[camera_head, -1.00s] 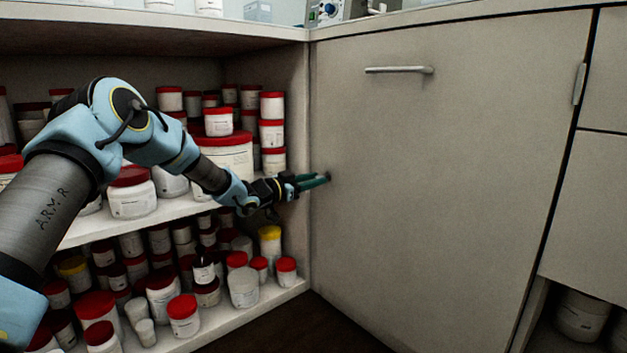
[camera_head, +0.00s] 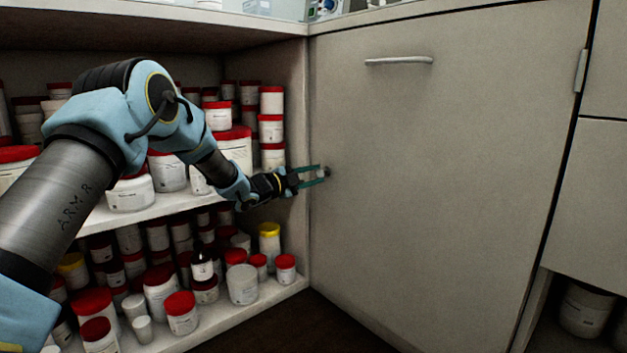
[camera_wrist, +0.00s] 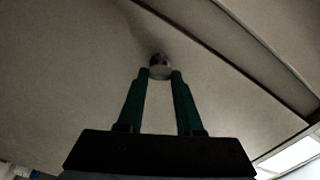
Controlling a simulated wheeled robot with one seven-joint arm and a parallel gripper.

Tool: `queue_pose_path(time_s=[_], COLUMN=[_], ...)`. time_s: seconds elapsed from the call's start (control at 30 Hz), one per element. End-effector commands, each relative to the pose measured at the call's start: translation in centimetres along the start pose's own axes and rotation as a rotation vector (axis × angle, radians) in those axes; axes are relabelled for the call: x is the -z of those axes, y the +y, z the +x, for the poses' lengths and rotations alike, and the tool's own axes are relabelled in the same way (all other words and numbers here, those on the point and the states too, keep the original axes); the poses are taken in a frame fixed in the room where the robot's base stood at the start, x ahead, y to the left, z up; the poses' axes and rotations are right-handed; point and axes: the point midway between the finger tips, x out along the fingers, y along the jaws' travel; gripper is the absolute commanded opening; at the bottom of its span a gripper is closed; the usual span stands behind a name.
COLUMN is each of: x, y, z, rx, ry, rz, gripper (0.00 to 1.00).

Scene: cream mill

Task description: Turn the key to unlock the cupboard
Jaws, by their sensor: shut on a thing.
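The cupboard door (camera_head: 440,170) is a closed beige panel with a horizontal bar handle (camera_head: 398,60) near its top. A small grey key (camera_head: 327,171) sits at the lock near the door's left edge. It also shows in the wrist view as a round metal piece (camera_wrist: 160,66) against the door. My gripper (camera_head: 318,175) has its green fingers pointed at the lock. In the wrist view the fingertips (camera_wrist: 160,74) are on either side of the key, shut on it. The lock face behind the key is mostly hidden.
Open shelves (camera_head: 190,204) on the left are crowded with white jars with mostly red lids, close behind my arm. A counter edge runs above. A hinge (camera_head: 581,70) is on the door's right side. The space before the door is free.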

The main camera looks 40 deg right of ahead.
Motion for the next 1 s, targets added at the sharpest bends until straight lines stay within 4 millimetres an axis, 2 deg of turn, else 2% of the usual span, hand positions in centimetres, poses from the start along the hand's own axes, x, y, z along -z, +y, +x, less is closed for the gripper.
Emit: queue_pose_path(time_s=[0.2, 0.5, 1.0], x=[-0.17, -0.19, -0.11], y=[0.39, 0.37, 0.25], z=[0.00, -0.03, -0.02], rx=[-0.001, -0.002, -0.002], ry=[-0.001, -0.001, -0.001], rz=[0.186, 0.367, 0.450], gripper=[0.00, 0.00, 0.00])
